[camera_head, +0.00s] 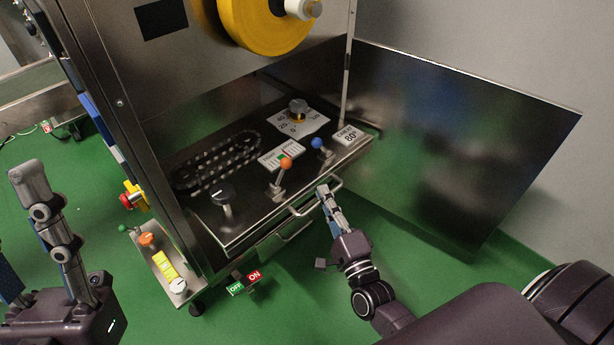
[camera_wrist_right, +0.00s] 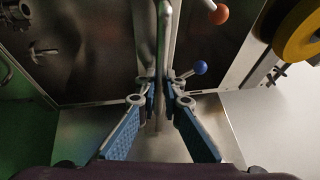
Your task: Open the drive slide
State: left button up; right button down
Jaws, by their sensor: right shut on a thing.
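In the right wrist view the handle (camera_wrist_right: 164,40) runs upright between the fingertips (camera_wrist_right: 162,88). My left gripper (camera_head: 28,172) is at the left, away from the slide, with its fingers apart and one partly cut off.
A second handle (camera_head: 294,232) sits below the slide. A large dark metal panel (camera_head: 450,140) stands out at the right. A control box (camera_head: 163,265) and an OFF/ON sign (camera_head: 246,283) are low at the front left. Green floor is clear in front of the slide.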

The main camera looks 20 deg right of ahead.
pick_arm(q)
jog(key=w+d+f+g+y+p, duration=0.1)
jog(key=w+f+g+y+p, duration=0.1)
jog(key=w+f+g, duration=0.6)
jog(key=shift+w+d+f+y+p, duration=0.35)
jog(key=shift+w+d+f+y, duration=0.05)
jog(key=shift+w+f, duration=1.35)
pick_arm(e)
jog(key=s+d, duration=0.4)
jog(key=s, duration=0.8)
jog(key=shift+d, duration=0.15)
pick_arm(q)
jog(key=shift+r, duration=0.1)
pick_arm(e)
jog(key=c, duration=2)
grip_release()
jog(key=shift+c, duration=0.2)
jog(key=s+f, duration=0.2)
jog(key=s, duration=0.9)
jog(key=shift+s+a, duration=0.3)
jog(key=shift+s, duration=0.1)
